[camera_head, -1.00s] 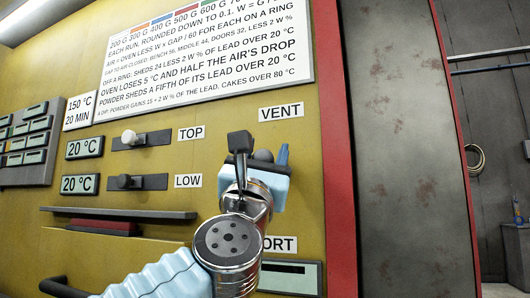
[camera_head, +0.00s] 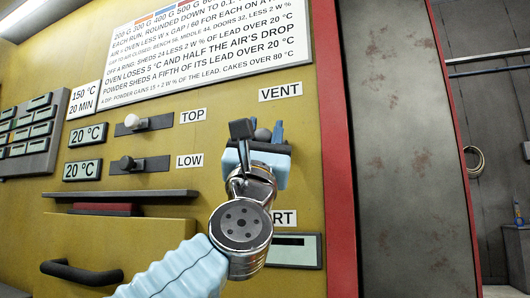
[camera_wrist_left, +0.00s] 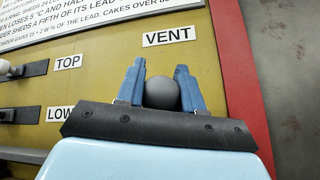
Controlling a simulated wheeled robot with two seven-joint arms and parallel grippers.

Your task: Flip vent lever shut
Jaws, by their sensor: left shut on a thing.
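The vent lever shows as a dark round knob (camera_wrist_left: 161,94) below the VENT label in the left wrist view. It also shows between my fingertips in the head view (camera_head: 262,135). My left gripper (camera_head: 265,132) has its two blue fingers on either side of the knob, shut on it. In the left wrist view the left gripper (camera_wrist_left: 161,90) has one finger against each side of the knob. The lever's shaft and pivot are hidden behind the gripper, so its angle cannot be told. My right gripper is in neither current view.
The yellow panel carries the TOP slider (camera_head: 132,122) and LOW slider (camera_head: 127,163) to the left. A drawer handle (camera_head: 80,272) sticks out at lower left. A display (camera_head: 293,250) lies below the gripper. A red edge (camera_head: 334,150) borders the panel's right side.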

